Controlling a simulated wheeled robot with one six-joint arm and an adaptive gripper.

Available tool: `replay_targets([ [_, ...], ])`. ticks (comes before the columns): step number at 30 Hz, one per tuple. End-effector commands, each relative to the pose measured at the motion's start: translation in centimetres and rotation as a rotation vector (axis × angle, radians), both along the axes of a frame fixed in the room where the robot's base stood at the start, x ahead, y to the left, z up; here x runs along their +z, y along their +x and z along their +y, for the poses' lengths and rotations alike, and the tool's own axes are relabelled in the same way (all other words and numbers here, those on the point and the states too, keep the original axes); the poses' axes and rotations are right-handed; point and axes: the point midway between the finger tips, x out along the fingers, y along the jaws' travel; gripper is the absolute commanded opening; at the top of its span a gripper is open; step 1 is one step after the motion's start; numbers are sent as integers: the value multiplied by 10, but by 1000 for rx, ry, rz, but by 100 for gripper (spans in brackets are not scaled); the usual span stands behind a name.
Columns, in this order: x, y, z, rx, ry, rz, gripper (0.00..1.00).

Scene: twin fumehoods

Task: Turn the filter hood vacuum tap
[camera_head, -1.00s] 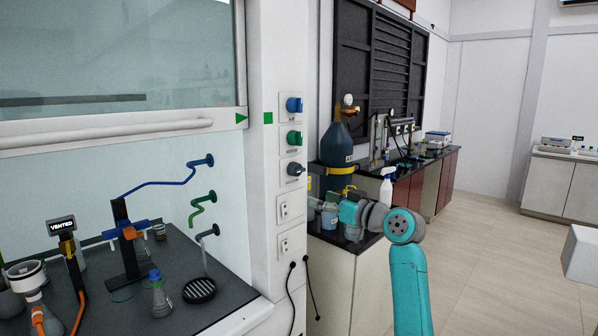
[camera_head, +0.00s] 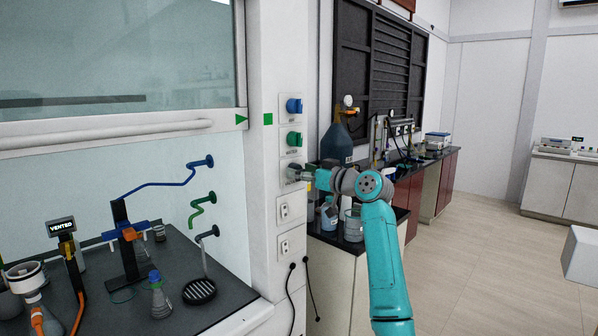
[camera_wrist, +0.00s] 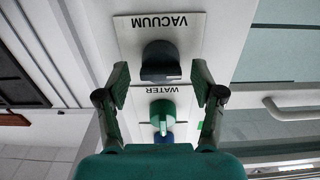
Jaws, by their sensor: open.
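The vacuum tap (camera_wrist: 160,62) is a dark grey knob on a white plate labelled VACUUM, upside down in the wrist view. My gripper (camera_wrist: 160,76) is open, with one dark finger on each side of the knob. The fingertips look apart from it, though I cannot tell how deep they reach. In the head view my gripper (camera_head: 304,174) is at the vacuum plate on the hood's side post and mostly hides the knob.
The green WATER tap (camera_wrist: 162,113) and a blue tap (camera_head: 294,106) sit on the same post above the vacuum tap. Sockets (camera_head: 285,210) are below. A gas cylinder (camera_head: 337,142) and bottles stand on the bench right of the post. The hood sash (camera_head: 110,135) is at left.

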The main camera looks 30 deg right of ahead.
Motion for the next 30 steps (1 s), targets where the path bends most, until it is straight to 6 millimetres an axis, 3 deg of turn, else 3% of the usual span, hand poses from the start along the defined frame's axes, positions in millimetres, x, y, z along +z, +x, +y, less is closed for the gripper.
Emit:
replay_targets([
  [6,0,12,4,1,0,0,67],
  [14,0,13,4,0,0,0,67],
  [21,0,12,4,0,0,0,7],
  [30,0,12,4,0,21,6,7],
])
